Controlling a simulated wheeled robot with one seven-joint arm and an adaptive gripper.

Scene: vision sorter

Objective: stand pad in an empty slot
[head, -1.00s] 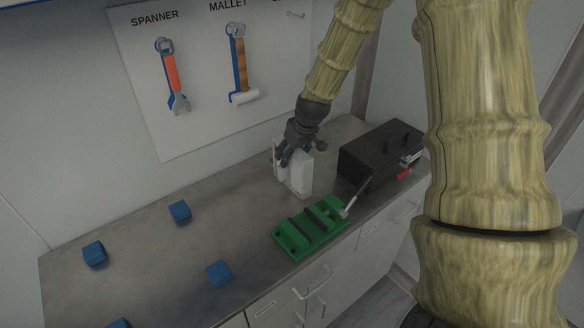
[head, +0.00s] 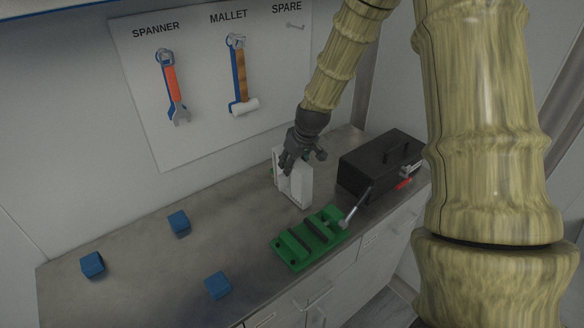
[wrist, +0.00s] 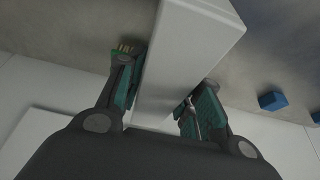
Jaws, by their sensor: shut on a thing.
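A white upright block (head: 298,184) stands at the back of the grey bench, and no other likely pad shows. My gripper (head: 290,168) is at its upper part from above. In the wrist view my gripper (wrist: 160,105) has one teal-lined finger on each side of the white block (wrist: 188,55), shut on it. A small green piece with gold contacts (wrist: 125,50) shows beside the left finger; I cannot tell what it belongs to. A green fixture (head: 296,247) with raised bars and dark grooves lies in front of the block. Whether any groove is a slot for it, I cannot tell.
A black box (head: 377,165) with a handle stands right of the block, close to a metal lever (head: 355,207). Blue cubes (head: 179,223) lie on the left of the bench, with free room between. A tool board (head: 205,130) with spanner and mallet hangs behind.

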